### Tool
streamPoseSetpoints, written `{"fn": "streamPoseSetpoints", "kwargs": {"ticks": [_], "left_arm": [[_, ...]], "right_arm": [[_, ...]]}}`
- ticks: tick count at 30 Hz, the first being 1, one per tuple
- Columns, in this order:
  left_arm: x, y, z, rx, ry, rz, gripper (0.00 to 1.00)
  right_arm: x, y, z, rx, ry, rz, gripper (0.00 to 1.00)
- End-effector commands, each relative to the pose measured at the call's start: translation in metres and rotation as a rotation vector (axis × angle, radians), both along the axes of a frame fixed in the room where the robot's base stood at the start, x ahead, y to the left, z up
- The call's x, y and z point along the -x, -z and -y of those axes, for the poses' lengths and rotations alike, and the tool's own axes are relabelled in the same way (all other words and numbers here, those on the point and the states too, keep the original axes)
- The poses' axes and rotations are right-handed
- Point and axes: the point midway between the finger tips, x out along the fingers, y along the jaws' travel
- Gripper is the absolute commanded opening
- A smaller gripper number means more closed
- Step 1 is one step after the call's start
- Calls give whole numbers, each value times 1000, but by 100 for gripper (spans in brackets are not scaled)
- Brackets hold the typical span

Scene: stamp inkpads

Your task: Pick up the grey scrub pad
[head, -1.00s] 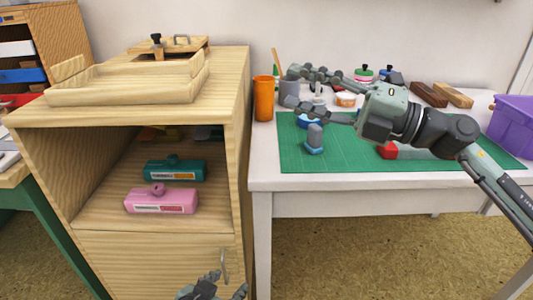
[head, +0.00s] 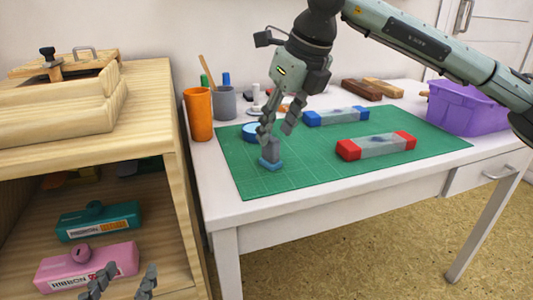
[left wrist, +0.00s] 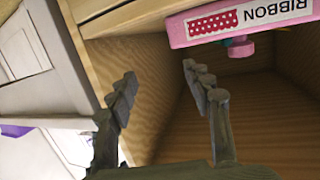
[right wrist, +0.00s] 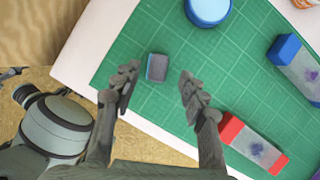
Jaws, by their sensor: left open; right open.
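A small block with a grey upright body and a blue base (head: 271,155) stands on the green mat near its front left; I take it as the scrub pad. In the right wrist view its grey top (right wrist: 157,68) shows between and just beyond my fingertips. My right gripper (head: 277,122) points down over it in the head view. It is open and empty, its fingers (right wrist: 157,85) on either side of the block's line. My left gripper (head: 125,272) is open and empty in front of the cabinet, near the pink ribbon box (head: 88,267).
The green mat (head: 240,178) also holds a blue round tin (right wrist: 208,10), a red-ended clear block (head: 376,145) and a blue-ended one (head: 336,117). An orange cup (head: 199,115) stands left. A purple bin (head: 470,108) stands right. A teal box (head: 97,221) sits in the cabinet.

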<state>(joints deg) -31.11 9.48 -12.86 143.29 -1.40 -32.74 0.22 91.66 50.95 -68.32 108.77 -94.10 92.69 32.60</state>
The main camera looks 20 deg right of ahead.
Motion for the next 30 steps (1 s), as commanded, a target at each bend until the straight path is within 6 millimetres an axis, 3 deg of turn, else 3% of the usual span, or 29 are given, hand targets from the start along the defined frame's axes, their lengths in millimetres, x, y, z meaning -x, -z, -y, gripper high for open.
{"fn": "streamPoseSetpoints", "kwargs": {"ticks": [9, 18, 28, 30], "left_arm": [[-1, -8, 5, 19, 10, 40, 51], [-1, -10, 6, 23, 12, 48, 51], [-1, -10, 6, 22, 11, 46, 51], [-1, -10, 6, 22, 11, 46, 51]], "right_arm": [[-11, 42, -7, -2, -2, -2, 43], [-13, 46, -8, -3, -2, -1, 43], [-13, 46, -8, -3, -3, -1, 2], [-13, 46, -8, -3, -3, 0, 0]]}}
